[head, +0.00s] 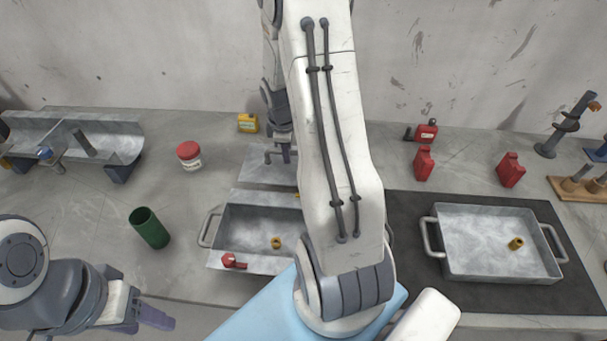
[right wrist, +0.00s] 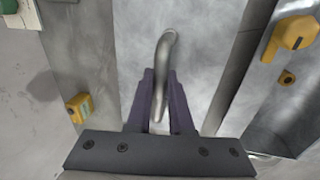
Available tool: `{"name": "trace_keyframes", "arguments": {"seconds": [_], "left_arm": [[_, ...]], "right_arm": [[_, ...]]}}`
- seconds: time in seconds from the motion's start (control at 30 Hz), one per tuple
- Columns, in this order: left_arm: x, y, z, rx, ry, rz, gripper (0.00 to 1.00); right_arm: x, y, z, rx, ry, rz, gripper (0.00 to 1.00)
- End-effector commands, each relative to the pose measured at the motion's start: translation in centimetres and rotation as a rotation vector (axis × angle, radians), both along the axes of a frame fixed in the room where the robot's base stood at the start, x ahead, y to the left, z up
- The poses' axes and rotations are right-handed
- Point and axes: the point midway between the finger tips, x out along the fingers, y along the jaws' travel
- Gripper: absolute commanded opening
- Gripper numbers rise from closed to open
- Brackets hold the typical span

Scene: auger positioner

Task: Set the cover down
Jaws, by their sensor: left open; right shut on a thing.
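A flat grey metal plate, which I take to be the cover (head: 252,176), shows in the head view behind the middle tray (head: 259,223). My right gripper (head: 281,156) is over this plate. In the right wrist view, my right gripper (right wrist: 161,110) is shut on a curved metal handle (right wrist: 166,50) standing on a pale metal surface. The plate's right part is hidden behind my arm in the head view, and I cannot tell whether it rests on the table. My left gripper (head: 152,318) is open and empty at the lower left.
A second tray (head: 495,235) with a brass piece (head: 516,243) stands on a dark mat at right. Red cans (head: 424,163) stand behind. Table around the green cup is clear.

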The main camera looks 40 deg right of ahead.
Motion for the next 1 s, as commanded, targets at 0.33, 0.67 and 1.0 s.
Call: {"name": "trace_keyframes", "arguments": {"seconds": [0.33,0.67,1.0], "left_arm": [[0.0,0.0,-0.6,0.0,0.0,0.0,0.54],[0.0,0.0,-1.7,0.0,0.0,0.0,0.54],[0.0,0.0,-2.0,0.0,0.0,0.0,0.54]], "right_arm": [[0.0,0.0,-4.6,0.0,0.0,0.001,0.0],[0.1,0.0,-7.6,0.0,-0.003,0.0,0.0],[0.0,0.0,-8.0,0.0,-0.001,0.0,0.23]]}}
